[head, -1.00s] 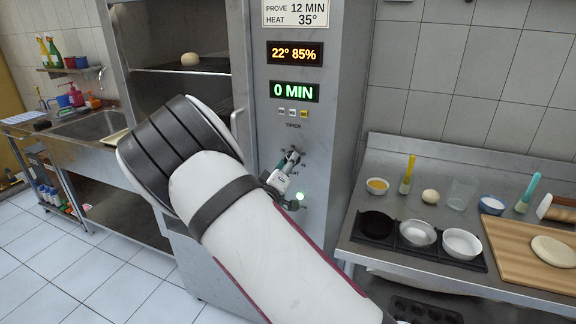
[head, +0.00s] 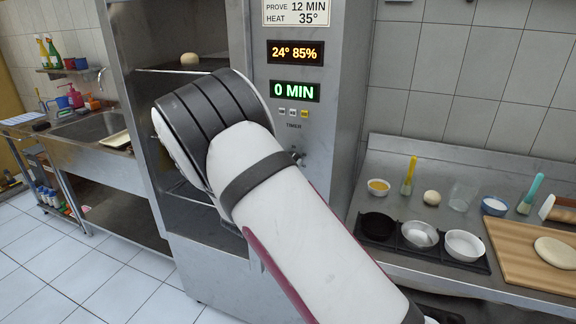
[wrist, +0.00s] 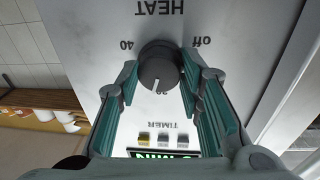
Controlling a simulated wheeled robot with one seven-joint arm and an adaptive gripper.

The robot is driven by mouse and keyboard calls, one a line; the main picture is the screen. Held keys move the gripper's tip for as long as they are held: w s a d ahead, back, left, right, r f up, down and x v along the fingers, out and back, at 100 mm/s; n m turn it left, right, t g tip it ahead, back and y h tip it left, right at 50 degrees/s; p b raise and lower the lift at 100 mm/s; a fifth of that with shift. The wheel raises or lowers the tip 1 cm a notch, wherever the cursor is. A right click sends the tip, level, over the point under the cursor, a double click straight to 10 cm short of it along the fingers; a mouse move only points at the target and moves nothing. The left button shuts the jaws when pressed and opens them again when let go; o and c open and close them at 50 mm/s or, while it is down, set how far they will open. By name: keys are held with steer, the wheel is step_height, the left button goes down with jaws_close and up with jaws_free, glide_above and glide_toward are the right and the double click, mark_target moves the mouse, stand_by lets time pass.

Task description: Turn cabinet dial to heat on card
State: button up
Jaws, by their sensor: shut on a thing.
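The cabinet dial (wrist: 157,72) is a dark round knob on the steel panel, seen upside down in the wrist view under the word HEAT. Marks for 40 and off show at its sides; its pale pointer line lies near a partly covered number that looks like 20. My gripper (wrist: 160,66) is shut on the dial, a finger on each side. The card (head: 296,13) reads PROVE 12 MIN, HEAT 35°. The amber display (head: 295,53) reads 24° 85%.
A green display (head: 295,92) reads 0 MIN, above small TIMER buttons (head: 293,113). The cabinet's left compartment is open, with a dough ball (head: 189,58) on a shelf. A steel counter (head: 345,218) with bowls and a board stands at the right.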

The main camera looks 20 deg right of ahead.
steer(key=shift+m+g, duration=0.4)
steer(key=shift+m, duration=3.9)
steer(key=o, duration=1.2)
steer(key=shift+c, duration=0.2)
steer(key=shift+a, duration=0.1)
steer(key=v, duration=1.2)
steer(key=shift+r, duration=0.15)
